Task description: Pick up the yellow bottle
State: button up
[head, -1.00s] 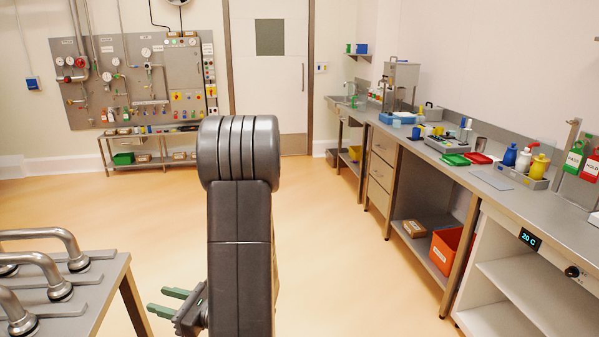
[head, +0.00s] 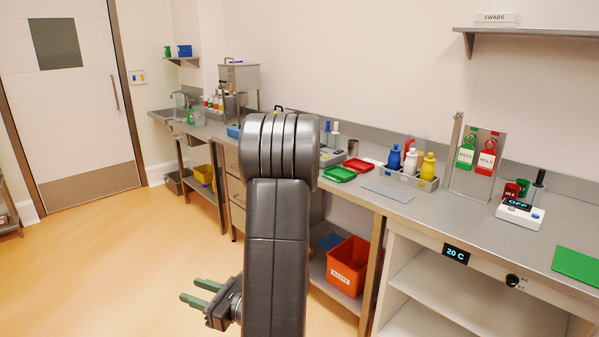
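The yellow bottle (head: 427,167) stands upright at the right end of a grey tray (head: 401,176) on the counter, in the head view. A white bottle (head: 410,162) and a blue bottle (head: 394,158) stand to its left in the same tray. My gripper (head: 197,291) is low at the lower left, well away from the counter and the bottle. Its two green fingers are apart with nothing between them.
The counter (head: 390,205) runs along the wall. Green (head: 338,174) and red (head: 358,165) trays lie left of the bottles. A tag stand (head: 477,160) and a white scale (head: 520,213) are to the right. An orange bin (head: 348,266) sits on the shelf below. Floor at left is clear.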

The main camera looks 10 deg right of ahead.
aim_at(428, 171)
jog(key=i+z, duration=0.45)
jog(key=i+j+z, duration=0.2)
jog(key=i+z, duration=0.2)
jog(key=i, duration=0.2)
jog(key=i+j+z, duration=0.45)
jog(key=i+z, duration=0.3)
jog(key=z, duration=0.15)
jog(key=i+j+z, duration=0.2)
jog(key=z, duration=0.25)
jog(key=i+j+z, duration=0.25)
jog(key=z, duration=0.2)
jog(key=i+j+z, duration=0.25)
jog(key=z, duration=0.2)
jog(key=j, duration=0.1)
